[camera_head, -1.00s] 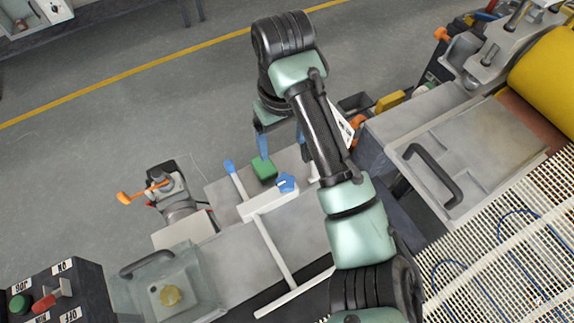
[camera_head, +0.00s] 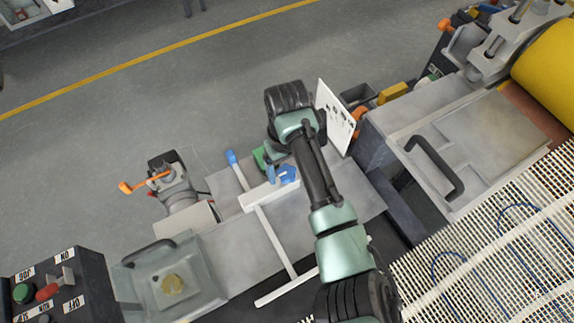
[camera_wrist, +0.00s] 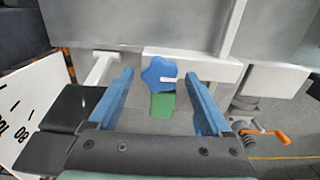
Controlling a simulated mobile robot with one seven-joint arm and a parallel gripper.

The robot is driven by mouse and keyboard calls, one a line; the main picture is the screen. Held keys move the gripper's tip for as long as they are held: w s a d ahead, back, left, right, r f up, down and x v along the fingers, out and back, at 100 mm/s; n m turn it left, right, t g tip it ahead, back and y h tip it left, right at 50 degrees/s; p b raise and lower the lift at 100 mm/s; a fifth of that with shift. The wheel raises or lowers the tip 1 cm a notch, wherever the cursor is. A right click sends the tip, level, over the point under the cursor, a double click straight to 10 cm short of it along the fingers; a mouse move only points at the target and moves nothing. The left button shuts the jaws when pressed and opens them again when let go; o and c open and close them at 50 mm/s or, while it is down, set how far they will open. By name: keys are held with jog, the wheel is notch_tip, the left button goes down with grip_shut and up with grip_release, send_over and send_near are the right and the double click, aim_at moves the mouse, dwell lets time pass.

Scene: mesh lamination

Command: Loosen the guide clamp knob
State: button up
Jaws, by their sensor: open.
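The guide clamp knob (camera_wrist: 158,73) is a blue star-shaped knob with a white mark, on a white bar (camera_wrist: 195,63). In the head view the knob (camera_head: 289,173) is partly covered by my arm and gripper. A green block (camera_wrist: 162,105) lies right beside the knob. My gripper (camera_wrist: 160,82) is open with blue fingers. In the wrist view the knob shows between the fingertips, with a gap on each side. The head view shows a blue finger (camera_head: 272,175) close to the knob; I cannot tell whether it touches.
A white rod with a blue end (camera_head: 231,157) crosses the plate left of the knob. A white panel with markings (camera_head: 336,117) stands close to my arm on the right. An orange-handled device (camera_head: 170,180) is at the left. White mesh (camera_head: 500,230) lies at the right.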

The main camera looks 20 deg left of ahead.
grip_shut()
dwell(0.4)
jog(key=shift+n, duration=0.3)
jog(key=n+p, duration=0.1)
jog(key=n, duration=0.3)
jog(key=shift+r, duration=0.1)
jog(key=n+p, duration=0.1)
jog(key=n, duration=0.3)
jog(key=shift+n, duration=0.4)
jog(key=n, duration=0.4)
jog(key=shift+n+p, duration=0.3)
jog(key=shift+n, duration=1.9)
